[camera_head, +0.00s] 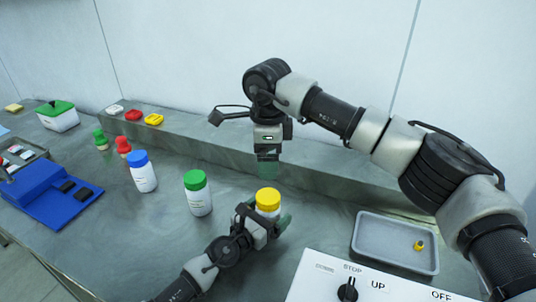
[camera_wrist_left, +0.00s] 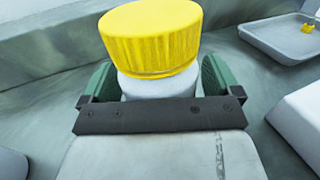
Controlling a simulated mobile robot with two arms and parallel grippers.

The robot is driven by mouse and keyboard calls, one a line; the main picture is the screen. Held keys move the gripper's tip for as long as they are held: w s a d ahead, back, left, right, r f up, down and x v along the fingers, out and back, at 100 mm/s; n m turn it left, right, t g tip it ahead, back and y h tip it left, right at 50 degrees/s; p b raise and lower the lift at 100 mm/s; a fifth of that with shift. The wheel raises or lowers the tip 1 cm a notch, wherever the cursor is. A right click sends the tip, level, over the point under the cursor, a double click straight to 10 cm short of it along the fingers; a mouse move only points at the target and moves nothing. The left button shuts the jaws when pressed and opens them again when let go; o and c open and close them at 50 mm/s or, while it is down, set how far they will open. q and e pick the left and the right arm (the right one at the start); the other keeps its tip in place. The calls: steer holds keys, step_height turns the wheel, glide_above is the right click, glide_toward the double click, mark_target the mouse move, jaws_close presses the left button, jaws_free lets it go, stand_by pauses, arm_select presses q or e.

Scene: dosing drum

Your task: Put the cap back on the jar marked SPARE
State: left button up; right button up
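A white jar with a yellow cap (camera_head: 268,198) stands in my left gripper (camera_head: 265,216). In the left wrist view the cap (camera_wrist_left: 152,40) sits on top of the white jar body (camera_wrist_left: 155,86), and the green finger pads of the left gripper (camera_wrist_left: 158,82) close on both sides of the body. I cannot tell how tightly the cap is seated. No SPARE marking is readable. My right gripper (camera_head: 268,168) points down behind the jar, above the bench and apart from the cap. Its finger gap is not clear.
A green-capped jar (camera_head: 198,193) and a blue-capped jar (camera_head: 142,171) stand to the left. A grey tray (camera_head: 368,245) holds a small yellow item (camera_head: 419,245) at right. A control panel (camera_head: 325,285) is at the front. White, red and yellow pieces lie on the back ledge (camera_head: 200,132).

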arm_select(q)
steer(key=v, duration=1)
steer(key=shift+s+a, duration=0.25)
steer(key=shift+s, duration=0.1)
